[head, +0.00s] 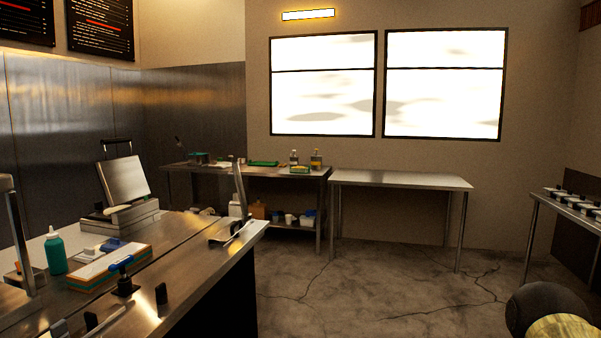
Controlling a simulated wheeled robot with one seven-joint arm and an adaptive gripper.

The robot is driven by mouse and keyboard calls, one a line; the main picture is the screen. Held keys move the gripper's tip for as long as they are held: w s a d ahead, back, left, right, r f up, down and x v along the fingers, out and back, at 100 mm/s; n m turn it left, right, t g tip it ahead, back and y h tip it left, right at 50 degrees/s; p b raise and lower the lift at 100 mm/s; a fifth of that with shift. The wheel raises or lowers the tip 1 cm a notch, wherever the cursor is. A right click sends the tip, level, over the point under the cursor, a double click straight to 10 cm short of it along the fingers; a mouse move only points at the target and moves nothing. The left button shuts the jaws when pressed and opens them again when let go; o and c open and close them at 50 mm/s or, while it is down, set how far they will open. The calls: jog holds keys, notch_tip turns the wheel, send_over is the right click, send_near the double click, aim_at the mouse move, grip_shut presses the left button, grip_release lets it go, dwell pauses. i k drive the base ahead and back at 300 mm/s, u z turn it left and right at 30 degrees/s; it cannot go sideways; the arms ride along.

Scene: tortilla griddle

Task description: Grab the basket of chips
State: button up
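I cannot make out a basket of chips in the head view. The items on the far steel table (228,171) are too small to tell apart well; they include a flat green item (263,163), two bottles and a small yellow-green box (299,169). My gripper does not show in this view.
A steel counter (190,270) fills the left front, with a teal bottle (55,252), a long box (108,267) and a tilted metal-lidded appliance (124,180). A bare steel table (400,179) stands under the windows. Another table (548,203) with containers is at right. Cracked floor (380,285) between is open.

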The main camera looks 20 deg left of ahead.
aim_at(297, 169)
jog(key=u, duration=0.1)
jog(key=i, duration=2.05)
jog(key=u, duration=0.35)
jog(key=i, duration=1.65)
jog(key=u, duration=0.3)
jog(key=i, duration=1.75)
jog(key=u, duration=0.2)
jog(key=i, duration=1.85)
jog(key=u, duration=0.1)
